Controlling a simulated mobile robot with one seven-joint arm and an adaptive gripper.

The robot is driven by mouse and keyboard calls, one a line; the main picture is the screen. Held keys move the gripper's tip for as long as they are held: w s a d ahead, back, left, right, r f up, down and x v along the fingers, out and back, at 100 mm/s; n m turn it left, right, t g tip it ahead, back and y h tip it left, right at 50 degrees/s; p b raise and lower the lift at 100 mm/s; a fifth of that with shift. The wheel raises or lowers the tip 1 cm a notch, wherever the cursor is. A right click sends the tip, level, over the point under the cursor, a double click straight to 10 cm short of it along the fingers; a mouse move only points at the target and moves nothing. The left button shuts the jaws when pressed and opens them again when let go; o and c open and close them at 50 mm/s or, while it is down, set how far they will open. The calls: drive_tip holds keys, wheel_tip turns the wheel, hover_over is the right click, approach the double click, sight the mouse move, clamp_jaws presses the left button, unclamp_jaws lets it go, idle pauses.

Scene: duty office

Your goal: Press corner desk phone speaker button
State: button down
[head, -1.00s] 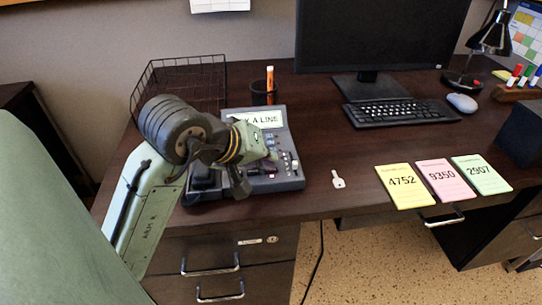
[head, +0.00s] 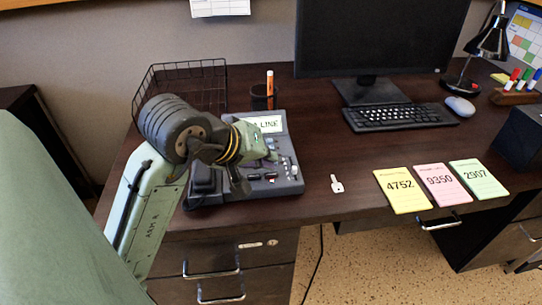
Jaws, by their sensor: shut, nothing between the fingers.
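The grey desk phone (head: 290,183) stands on the left part of the dark desk, with a handset (head: 203,180) on its left side, rows of small buttons and a pale label at its top reading "A LINE". My arm covers the phone's upper left and part of its keypad. I cannot tell which button is the speaker button. My gripper (head: 240,187) is shut and empty, pointing down over the phone's middle, just right of the handset. I cannot tell whether its tips touch the phone.
A wire basket (head: 190,72) and a pen cup (head: 263,98) stand behind the phone. A key (head: 337,184) and three numbered cards (head: 404,190) lie to the right. A keyboard (head: 400,115), mouse (head: 460,106), monitor (head: 375,40) and lamp (head: 490,45) are farther back.

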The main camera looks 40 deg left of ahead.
sight(267, 173)
drive_tip(key=shift+r, duration=0.1)
wheel_tip(267, 173, up, 5)
drive_tip(key=p, duration=0.4)
drive_tip(key=shift+p, duration=0.35)
